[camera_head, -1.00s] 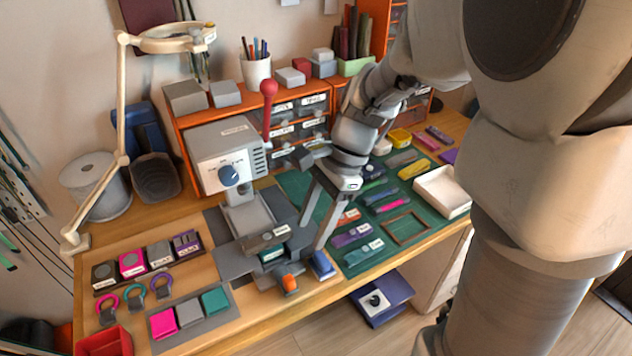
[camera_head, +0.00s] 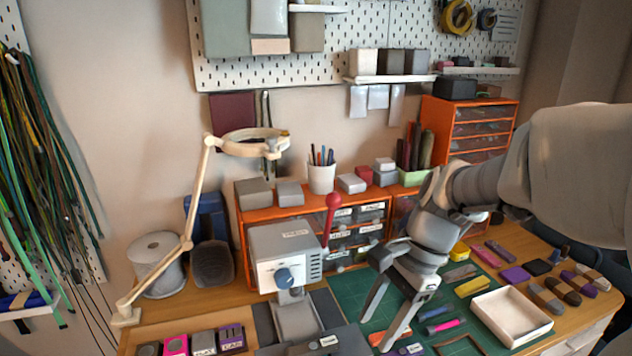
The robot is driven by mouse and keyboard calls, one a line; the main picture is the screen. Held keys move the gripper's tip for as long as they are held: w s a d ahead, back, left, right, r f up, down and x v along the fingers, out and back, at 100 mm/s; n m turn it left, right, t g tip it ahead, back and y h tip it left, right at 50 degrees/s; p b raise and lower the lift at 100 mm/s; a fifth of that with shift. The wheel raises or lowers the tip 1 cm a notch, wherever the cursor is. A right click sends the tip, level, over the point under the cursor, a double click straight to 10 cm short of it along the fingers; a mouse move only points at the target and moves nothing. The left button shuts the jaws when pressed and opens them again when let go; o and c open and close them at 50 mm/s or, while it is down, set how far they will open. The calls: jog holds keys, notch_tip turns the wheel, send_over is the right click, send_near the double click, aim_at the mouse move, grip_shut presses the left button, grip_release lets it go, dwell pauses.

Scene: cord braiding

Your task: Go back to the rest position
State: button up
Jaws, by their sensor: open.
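My gripper (camera_head: 373,335) is open, with its two fingers spread and pointing down over the green cutting mat (camera_head: 351,290). My arm reaches in from the right edge. Whether the fingertips touch anything on the mat cannot be told.
A white tray (camera_head: 512,318) lies right of my gripper. Orange drawer units (camera_head: 343,232) stand behind it, with a pen cup (camera_head: 321,178) on top. A magnifier lamp (camera_head: 196,200) stands at left. Small labelled blocks (camera_head: 204,343) lie at the front left.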

jog(key=s+d+r+n+t+h+p, duration=0.1)
jog(key=s+r+n+t+h+p, duration=0.1)
jog(key=r+n, duration=0.4)
jog(key=s+d+r+n+t+h+p, duration=0.1)
jog(key=s+r+n+t+p, duration=0.3)
jog(key=r, duration=0.5)
jog(key=s+n+h+p, duration=0.1)
jog(key=s+n+p, duration=0.1)
jog(key=s+n, duration=0.1)
jog(key=shift+d+r+p, duration=0.25)
jog(key=shift+r+p, duration=0.1)
jog(key=shift+r, duration=0.05)
